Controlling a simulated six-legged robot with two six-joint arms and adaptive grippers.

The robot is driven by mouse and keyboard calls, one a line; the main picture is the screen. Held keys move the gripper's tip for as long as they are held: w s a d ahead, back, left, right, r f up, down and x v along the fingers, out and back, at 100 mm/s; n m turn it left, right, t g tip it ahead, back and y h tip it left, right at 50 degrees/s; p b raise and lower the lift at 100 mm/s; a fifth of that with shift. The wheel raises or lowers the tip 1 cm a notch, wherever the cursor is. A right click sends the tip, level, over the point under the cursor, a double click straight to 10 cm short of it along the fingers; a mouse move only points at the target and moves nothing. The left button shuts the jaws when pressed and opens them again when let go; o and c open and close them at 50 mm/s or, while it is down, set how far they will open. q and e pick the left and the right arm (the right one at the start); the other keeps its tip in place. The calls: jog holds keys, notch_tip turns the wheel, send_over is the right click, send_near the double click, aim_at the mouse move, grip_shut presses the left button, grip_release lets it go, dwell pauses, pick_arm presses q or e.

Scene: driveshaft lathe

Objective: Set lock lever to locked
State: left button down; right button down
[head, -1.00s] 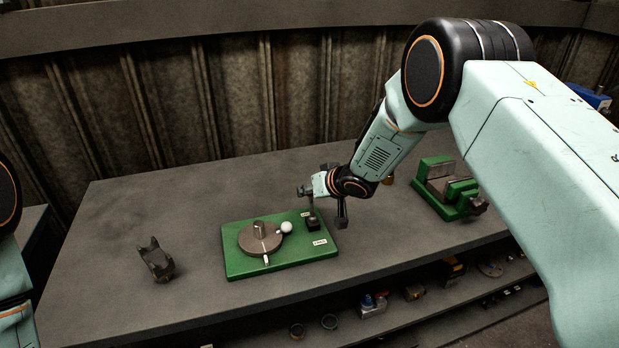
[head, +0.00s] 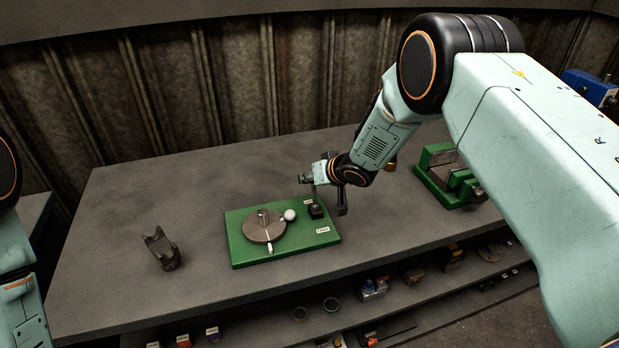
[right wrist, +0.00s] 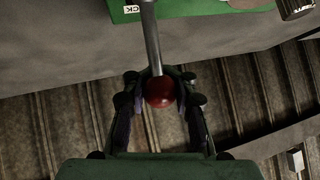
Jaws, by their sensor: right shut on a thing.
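The lock lever is a thin metal rod (right wrist: 151,40) with a red ball knob (right wrist: 159,92) at its end. It rises from a small dark block (head: 317,211) on the green plate (head: 250,257). My right gripper (head: 306,180) is above that block. In the right wrist view its fingers (right wrist: 159,84) are shut around the red knob, one on each side. In the head view the gripper hides the knob, and the lever's exact tilt is hard to tell. A white label (head: 323,230) lies at the plate's front right. My left gripper is out of view.
A round grey disc (head: 263,226) with a white ball (head: 290,215) sits on the plate. A dark forked part (head: 162,248) stands to the left, a green vise (head: 445,178) to the right. A ribbed wall is behind.

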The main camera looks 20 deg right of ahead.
jog(key=shift+w+d+r, duration=0.2)
jog(key=shift+w+r, duration=0.15)
jog(key=shift+r, duration=0.05)
dwell(0.5)
jog(key=c, duration=1.5)
grip_release()
jog(key=shift+c, duration=0.2)
jog(key=o, duration=0.4)
jog(key=shift+s+d+f, duration=0.1)
jog(key=shift+s+f, duration=0.05)
jog(key=shift+f, duration=0.1)
jog(key=shift+o, duration=0.6)
jog(key=shift+a, duration=0.25)
jog(key=shift+s+d+r, duration=0.25)
jog(key=shift+s, duration=0.1)
jog(key=v, duration=1.1)
jog(key=shift+s+a, duration=0.1)
jog(key=shift+a, duration=0.05)
jog(key=shift+c, duration=0.3)
